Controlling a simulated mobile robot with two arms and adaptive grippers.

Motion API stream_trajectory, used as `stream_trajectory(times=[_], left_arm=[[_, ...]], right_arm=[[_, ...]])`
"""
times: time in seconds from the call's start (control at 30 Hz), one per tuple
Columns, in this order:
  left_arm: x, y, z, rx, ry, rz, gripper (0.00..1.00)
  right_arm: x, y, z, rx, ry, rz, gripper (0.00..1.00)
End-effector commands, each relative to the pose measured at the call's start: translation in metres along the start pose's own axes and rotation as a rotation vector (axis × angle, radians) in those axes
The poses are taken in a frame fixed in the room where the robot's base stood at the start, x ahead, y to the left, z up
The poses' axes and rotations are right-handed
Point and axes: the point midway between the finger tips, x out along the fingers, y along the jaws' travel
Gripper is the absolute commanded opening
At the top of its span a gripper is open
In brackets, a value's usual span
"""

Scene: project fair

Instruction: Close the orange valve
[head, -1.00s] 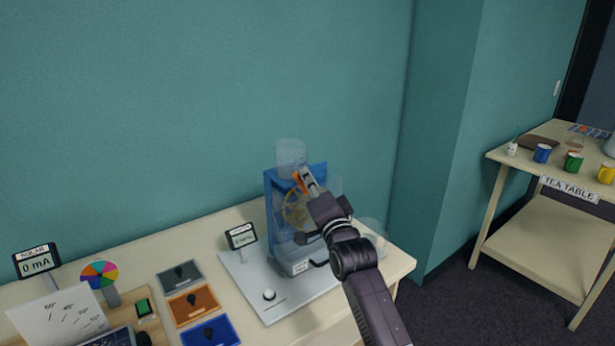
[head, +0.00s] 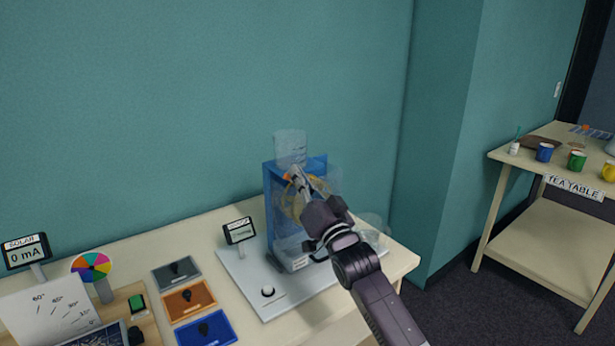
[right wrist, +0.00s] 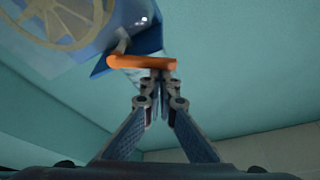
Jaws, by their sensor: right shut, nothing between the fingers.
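The orange valve (right wrist: 135,62) is a bar-shaped lever, lying almost level across the right wrist view beside a clear pipe on the blue rig. In the head view only a small bit of its orange (head: 287,177) shows beside my fingers. My right gripper (head: 297,174) is shut and empty at the valve. In the right wrist view its fingertips (right wrist: 158,76) meet just below the right part of the lever; I cannot tell if they touch it. The blue rig (head: 270,205) holds a yellowish wheel (right wrist: 70,18), partly hidden by my gripper in the head view. My left gripper is not in view.
A tea table (head: 530,205) stands at right.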

Motion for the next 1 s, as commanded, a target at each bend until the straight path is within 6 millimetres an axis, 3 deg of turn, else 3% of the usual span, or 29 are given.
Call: stream_trajectory(times=[0.03,0.37,0.67,1.0], left_arm=[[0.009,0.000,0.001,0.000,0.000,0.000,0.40],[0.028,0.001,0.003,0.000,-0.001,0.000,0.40],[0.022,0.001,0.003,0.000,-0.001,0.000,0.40],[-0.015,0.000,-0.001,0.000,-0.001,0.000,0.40]], right_arm=[[-0.002,0.003,0.006,-0.048,-0.001,-0.015,0.00],[-0.007,0.000,0.020,-0.313,-0.001,-0.108,0.00],[-0.005,-0.004,0.015,-0.305,0.000,-0.106,0.00],[0.010,-0.023,-0.024,-0.308,0.002,-0.103,0.00]])
